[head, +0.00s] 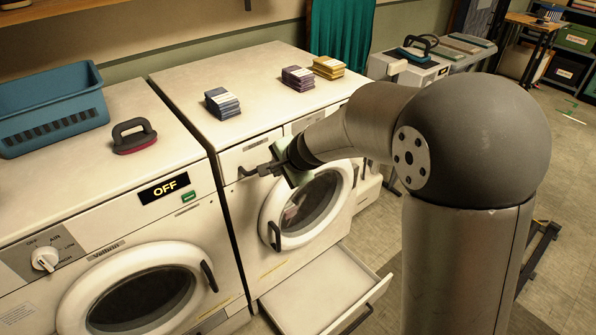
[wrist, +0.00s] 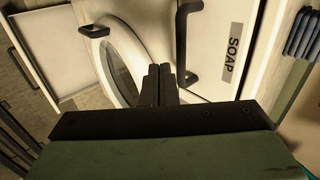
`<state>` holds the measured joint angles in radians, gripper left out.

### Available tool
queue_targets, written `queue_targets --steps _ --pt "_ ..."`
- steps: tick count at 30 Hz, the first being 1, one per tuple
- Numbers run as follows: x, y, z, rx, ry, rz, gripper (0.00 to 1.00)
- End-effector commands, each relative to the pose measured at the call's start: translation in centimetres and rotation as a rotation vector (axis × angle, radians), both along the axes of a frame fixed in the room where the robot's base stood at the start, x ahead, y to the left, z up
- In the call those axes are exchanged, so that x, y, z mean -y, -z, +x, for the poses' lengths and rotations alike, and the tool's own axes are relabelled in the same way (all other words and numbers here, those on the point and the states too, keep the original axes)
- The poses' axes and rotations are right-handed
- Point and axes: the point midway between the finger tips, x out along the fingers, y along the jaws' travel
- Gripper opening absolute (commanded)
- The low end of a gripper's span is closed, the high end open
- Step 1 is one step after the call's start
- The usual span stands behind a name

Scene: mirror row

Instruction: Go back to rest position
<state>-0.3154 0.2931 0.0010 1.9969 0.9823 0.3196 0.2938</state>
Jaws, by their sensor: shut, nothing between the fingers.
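My gripper (head: 266,168) is in front of the upper front of the right-hand machine, above its round door (head: 305,208). In the wrist view its two dark fingers (wrist: 160,84) are together with nothing between them. The fingers show beside the black handle (wrist: 185,45) of a panel labelled SOAP (wrist: 231,60). I cannot tell how far apart they are in depth. My arm hides part of the machine's right side.
A drawer (head: 325,285) stands pulled out below the round door. Folded cloth stacks (head: 222,103) lie on the right machine. A blue basket (head: 50,105) and a black-handled brush (head: 134,136) are on the left machine (head: 65,185). Floor is open at right.

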Motion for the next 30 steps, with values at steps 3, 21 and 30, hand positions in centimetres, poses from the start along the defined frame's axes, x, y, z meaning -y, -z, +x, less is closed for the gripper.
queue_targets --steps 3,21,30 --pt "1.3 -2.6 -1.4 0.005 0.0 0.001 0.0" --pt "4.3 -7.5 -4.9 -0.002 -0.001 0.0 0.0" --pt "13.1 -4.4 -17.3 -0.071 -0.407 -0.361 0.0"
